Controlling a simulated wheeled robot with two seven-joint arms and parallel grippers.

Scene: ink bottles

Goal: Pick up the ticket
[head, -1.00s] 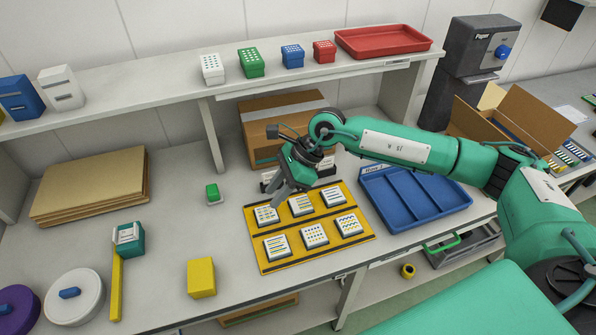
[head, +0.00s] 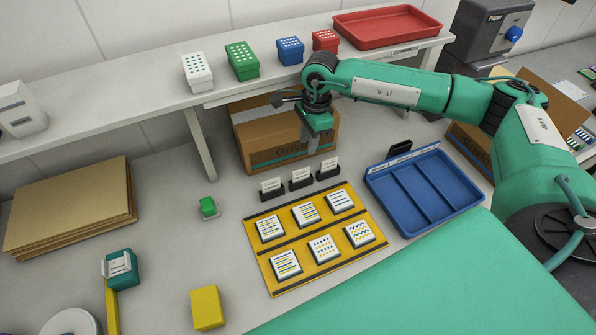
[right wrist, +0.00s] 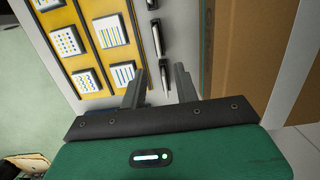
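Three small white tickets stand upright in black holders behind the yellow board: a left one (head: 271,185), a middle one (head: 301,175) and a right one (head: 329,165). I cannot tell which is the task's ticket. My right gripper (head: 313,148) points down above the holders, in front of the cardboard box. In the right wrist view the right gripper (right wrist: 160,72) is open and empty. A ticket in its holder (right wrist: 164,74), seen edge-on from above, appears between the fingertips, with more holders (right wrist: 157,38) beyond. My left gripper is not in view.
The yellow board (head: 309,243) holds several patterned tiles. A blue divided tray (head: 425,192) lies to its right. The cardboard box (head: 262,140) stands close behind the holders, under the shelf (head: 140,108). A green block (head: 208,206) and a yellow block (head: 207,308) lie left.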

